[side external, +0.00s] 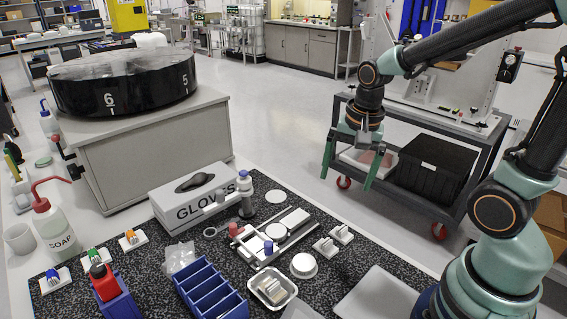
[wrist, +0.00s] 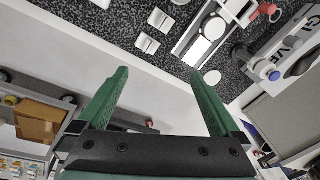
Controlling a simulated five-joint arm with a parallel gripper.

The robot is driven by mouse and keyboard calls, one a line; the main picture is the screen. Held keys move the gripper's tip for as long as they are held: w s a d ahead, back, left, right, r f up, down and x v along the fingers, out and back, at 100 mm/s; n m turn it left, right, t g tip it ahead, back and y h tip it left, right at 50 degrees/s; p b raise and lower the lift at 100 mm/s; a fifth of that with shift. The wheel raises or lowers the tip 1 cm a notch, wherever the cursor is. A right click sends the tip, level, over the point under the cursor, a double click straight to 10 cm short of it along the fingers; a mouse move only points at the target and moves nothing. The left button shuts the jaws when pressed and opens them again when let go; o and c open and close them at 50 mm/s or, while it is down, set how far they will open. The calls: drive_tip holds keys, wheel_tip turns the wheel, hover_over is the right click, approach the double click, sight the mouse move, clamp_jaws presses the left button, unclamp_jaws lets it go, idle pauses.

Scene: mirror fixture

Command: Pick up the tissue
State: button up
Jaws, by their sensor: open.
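A crumpled, pale, partly see-through piece (side external: 180,258) lies on the speckled mat behind the blue divided bin; it may be the tissue, but I cannot tell for sure. I do not see it in the wrist view. My gripper (side external: 347,180) is open and empty, with its green fingers pointing down. It hangs in the air beyond the mat's far right edge, well apart from the pale piece. In the wrist view my gripper (wrist: 160,73) shows its two fingers wide apart with nothing between them.
The speckled mat (side external: 345,240) holds a GLOVES box (side external: 195,197), a fixture with a round mirror (side external: 276,231), a blue divided bin (side external: 212,290) and a small white tray (side external: 272,302). A SOAP bottle (side external: 60,235) stands at left. A cart with a black crate (side external: 432,165) stands behind.

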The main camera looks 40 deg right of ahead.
wheel_tip(320, 180, down, 4)
drive_tip(key=d+f+m+g, duration=0.1)
drive_tip(key=d+m+g, duration=0.1)
drive_tip(key=m, duration=0.3)
hover_over(342, 228)
drive_tip(key=shift+m, duration=0.3)
drive_tip(key=f, duration=0.5)
drive_tip(key=shift+s+a+f, duration=0.1)
drive_tip(key=shift+s, duration=0.2)
drive_tip(key=shift+w+f, duration=0.15)
drive_tip(key=shift+f, duration=1.45)
drive_tip(key=shift+w+f, duration=0.15)
drive_tip(key=shift+f, duration=1.4)
drive_tip(key=c, duration=1.4)
